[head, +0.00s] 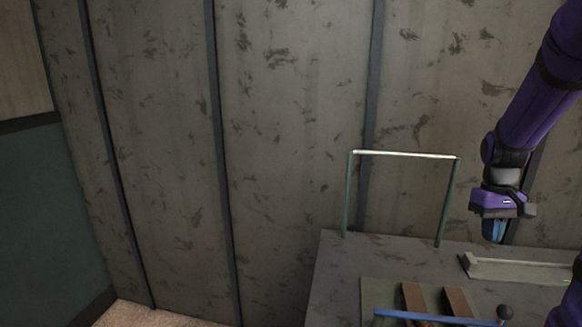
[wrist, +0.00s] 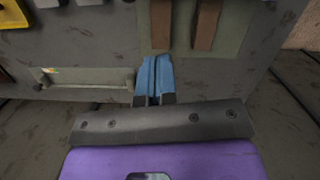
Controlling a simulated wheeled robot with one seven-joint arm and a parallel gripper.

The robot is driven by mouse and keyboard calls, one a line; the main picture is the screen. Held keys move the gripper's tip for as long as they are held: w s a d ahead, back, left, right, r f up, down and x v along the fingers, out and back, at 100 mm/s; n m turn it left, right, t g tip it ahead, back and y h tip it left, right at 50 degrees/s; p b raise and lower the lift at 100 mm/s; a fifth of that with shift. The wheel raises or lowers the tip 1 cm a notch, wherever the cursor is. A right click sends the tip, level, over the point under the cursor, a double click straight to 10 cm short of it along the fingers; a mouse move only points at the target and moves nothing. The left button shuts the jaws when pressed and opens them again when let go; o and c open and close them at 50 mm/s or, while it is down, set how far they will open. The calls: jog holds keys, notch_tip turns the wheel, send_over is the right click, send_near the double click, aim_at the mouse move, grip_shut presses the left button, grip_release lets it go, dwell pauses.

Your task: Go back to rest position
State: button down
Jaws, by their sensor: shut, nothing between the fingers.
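My gripper (head: 494,230) hangs at the end of my purple arm on the right of the head view, above the right part of a grey table (head: 335,270). It points down. In the wrist view its blue fingers (wrist: 155,72) are shut together with nothing between them. The fingertips appear in front of the near end of a brown wooden bar there; I cannot tell the gap, but the head view shows the gripper raised above the tabletop.
A frame with green posts and a white top bar (head: 405,154) stands at the table's back. A pale rail (head: 500,268) lies right. A panelled wall is behind.

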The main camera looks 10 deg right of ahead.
jog(key=s+a+r+n+t, duration=0.1)
jog(key=s+a+r+t, duration=0.25)
jog(key=a+r, duration=0.8)
jog(key=s+a+r+n+t, duration=0.1)
jog(key=s+a+r+t, duration=0.2)
jog(key=s+a, duration=0.6)
jog(key=shift+a+r+t, duration=0.2)
jog(key=shift+a+t, duration=0.15)
jog(key=shift+a, duration=0.95)
jog(key=shift+s, duration=0.1)
